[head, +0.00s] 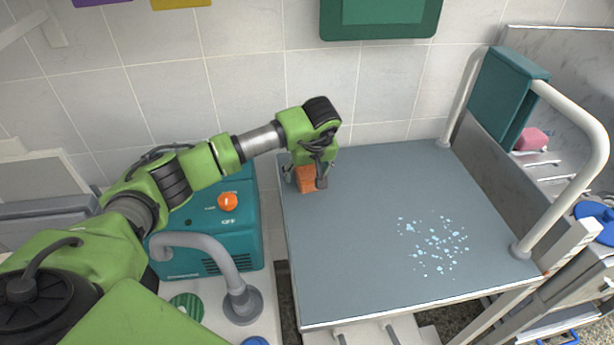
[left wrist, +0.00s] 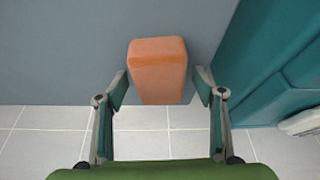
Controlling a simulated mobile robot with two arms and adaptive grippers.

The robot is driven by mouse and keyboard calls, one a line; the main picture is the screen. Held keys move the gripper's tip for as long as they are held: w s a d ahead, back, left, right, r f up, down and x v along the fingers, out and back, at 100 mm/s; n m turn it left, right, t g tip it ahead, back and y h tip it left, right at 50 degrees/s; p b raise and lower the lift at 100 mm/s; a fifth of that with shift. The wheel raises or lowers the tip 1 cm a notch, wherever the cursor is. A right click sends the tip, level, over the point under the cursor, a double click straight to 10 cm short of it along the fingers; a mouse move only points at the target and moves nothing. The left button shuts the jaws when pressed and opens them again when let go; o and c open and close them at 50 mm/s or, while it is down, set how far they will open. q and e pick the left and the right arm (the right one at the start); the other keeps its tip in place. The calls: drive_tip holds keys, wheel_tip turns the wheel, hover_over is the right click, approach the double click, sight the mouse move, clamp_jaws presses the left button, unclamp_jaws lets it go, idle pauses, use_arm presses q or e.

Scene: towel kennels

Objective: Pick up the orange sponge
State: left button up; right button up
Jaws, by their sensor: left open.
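The orange sponge (head: 306,176) is on the blue-grey table top (head: 370,270), near its back left corner. It shows as an orange block in the left wrist view (left wrist: 158,68). My left gripper (head: 307,182) is at the sponge, with its arm reaching in from the left. In the left wrist view the gripper (left wrist: 161,88) is open, with one finger on each side of the sponge's near end and a visible gap on both sides. The gripper hides part of the sponge in the head view. My right gripper is not in view.
A teal machine (head: 205,235) with an orange knob stands left of the table. Light blue specks (head: 433,245) lie on the table's right half. A white rail (head: 570,105) with a teal pad (head: 505,95) rises at the right edge. The table's middle is clear.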

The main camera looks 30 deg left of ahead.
use_arm(q)
drive_tip(key=shift+f, duration=0.1)
drive_tip(key=shift+c, duration=0.5)
drive_tip(key=c, duration=0.9)
